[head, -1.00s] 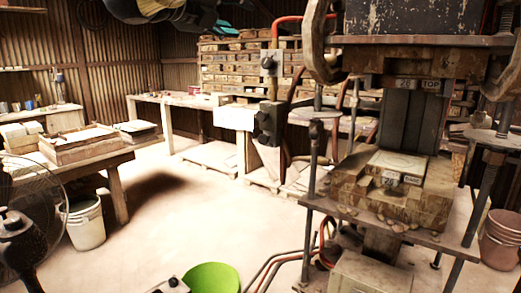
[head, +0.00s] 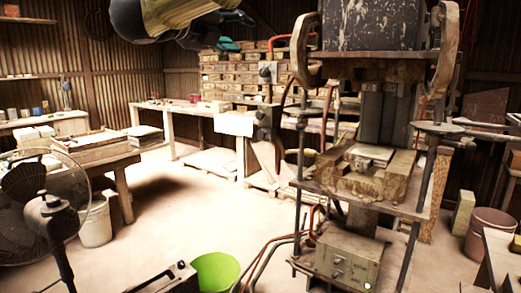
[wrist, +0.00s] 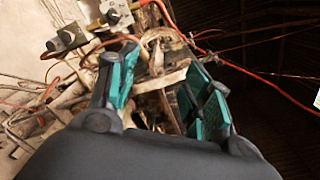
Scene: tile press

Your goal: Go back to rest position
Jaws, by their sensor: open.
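My gripper (wrist: 160,95) shows in the wrist view with its two teal-padded fingers spread apart and nothing between them. In the head view my gripper (head: 233,30) is at the top edge, at the end of my raised arm, well above the floor and to the left of the press. The tile press (head: 368,25) stands right of centre in the head view. A pale tile (head: 370,153) lies on the lower mould block (head: 368,183) of the press.
A standing fan (head: 45,210) is at the left, by a wooden table (head: 118,160) and a white bucket (head: 96,222). A green tub (head: 215,272) and hoses lie on the floor left of the press. A brown bucket (head: 487,234) stands at the right. The middle floor is clear.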

